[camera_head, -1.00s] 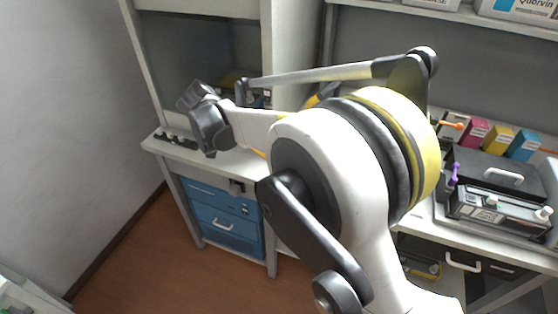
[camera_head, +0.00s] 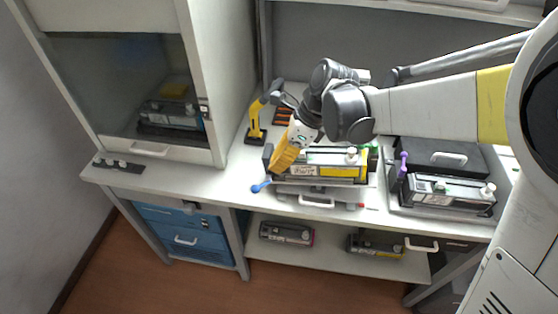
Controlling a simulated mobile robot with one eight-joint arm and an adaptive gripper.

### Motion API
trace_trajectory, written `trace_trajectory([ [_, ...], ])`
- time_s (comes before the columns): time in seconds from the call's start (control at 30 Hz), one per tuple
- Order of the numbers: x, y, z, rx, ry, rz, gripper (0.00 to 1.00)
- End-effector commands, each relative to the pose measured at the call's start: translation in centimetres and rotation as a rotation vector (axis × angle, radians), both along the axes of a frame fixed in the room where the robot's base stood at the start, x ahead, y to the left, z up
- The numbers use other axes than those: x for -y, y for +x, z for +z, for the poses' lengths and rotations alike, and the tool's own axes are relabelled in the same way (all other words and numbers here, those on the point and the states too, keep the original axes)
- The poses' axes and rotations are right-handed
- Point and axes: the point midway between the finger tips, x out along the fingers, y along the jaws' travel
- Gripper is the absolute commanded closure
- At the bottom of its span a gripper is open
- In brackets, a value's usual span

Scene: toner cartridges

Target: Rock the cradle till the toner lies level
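A black toner cartridge with a yellow panel (camera_head: 342,171) lies in a pale cradle (camera_head: 345,193) in the middle of the bench. The cradle has a white front handle (camera_head: 316,201) and a blue-tipped lever (camera_head: 261,187) at its left. My gripper (camera_head: 279,168) is the orange-yellow end of my arm, at the left end of the cartridge and above the lever. Its fingertips are too small and overlapped to tell whether they are open, or whether they touch the cartridge. The toner inside the cartridge cannot be seen.
A second cartridge (camera_head: 450,196) sits in a tray at the right, by a black box (camera_head: 437,158). Another cartridge (camera_head: 170,114) stands behind the cabinet's glass. More cartridges (camera_head: 287,233) lie on the lower shelf. A yellow stand (camera_head: 256,125) stands behind my gripper.

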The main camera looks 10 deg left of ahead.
Motion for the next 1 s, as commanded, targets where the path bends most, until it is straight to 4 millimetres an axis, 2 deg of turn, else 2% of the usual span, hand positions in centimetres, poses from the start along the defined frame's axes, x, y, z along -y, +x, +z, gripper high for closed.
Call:
trace_trajectory([
  [0.03,-0.5,-0.1,-1.4,0.000,-0.001,0.003,1.00],
  [0.1,-1.2,-0.2,-2.9,0.001,-0.001,0.004,1.00],
  [0.4,-3.5,-0.6,-7.6,0.000,-0.002,0.003,1.00],
  [0.6,-4.1,-0.7,-8.6,0.000,-0.002,0.003,1.00],
  [1.0,-4.2,-0.7,-8.9,0.000,-0.010,0.004,1.00],
])
